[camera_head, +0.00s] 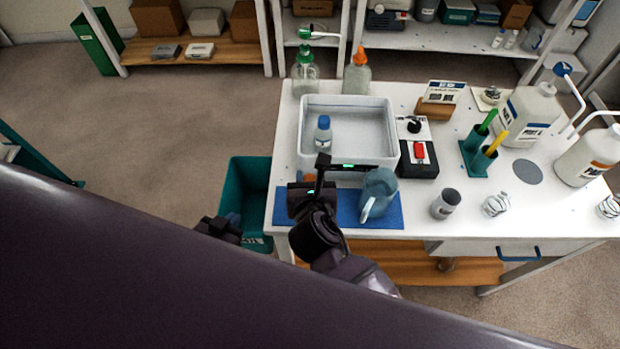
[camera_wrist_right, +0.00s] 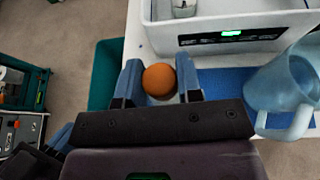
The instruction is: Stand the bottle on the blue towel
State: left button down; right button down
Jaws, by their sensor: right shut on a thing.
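The blue towel (camera_head: 391,217) lies at the front left of the white table; it also shows in the wrist view (camera_wrist_right: 222,84). My right gripper (camera_head: 310,181) is over the towel's left part. It is shut on an orange-topped bottle (camera_wrist_right: 160,79), seen from above between the fingers (camera_wrist_right: 161,84). Most of this bottle's body is hidden, so I cannot tell whether its base touches the towel. A blue-capped bottle (camera_head: 323,134) stands inside the white tray. My left gripper (camera_head: 217,231) is at the left, off the table, mostly hidden by my arm; its jaws are unclear.
A translucent blue jug (camera_head: 379,192) stands on the towel, right of my right gripper. The white tray (camera_head: 384,106) is just behind. A teal bin (camera_head: 246,188) is beside the table. A grey cup (camera_head: 446,203) stands right of the towel.

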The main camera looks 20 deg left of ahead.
jog(key=c, duration=0.8)
grip_release()
jog(key=shift+f, duration=0.1)
jog(key=shift+s, duration=0.1)
jog(key=p+v, duration=0.1)
jog(key=v, duration=1.1)
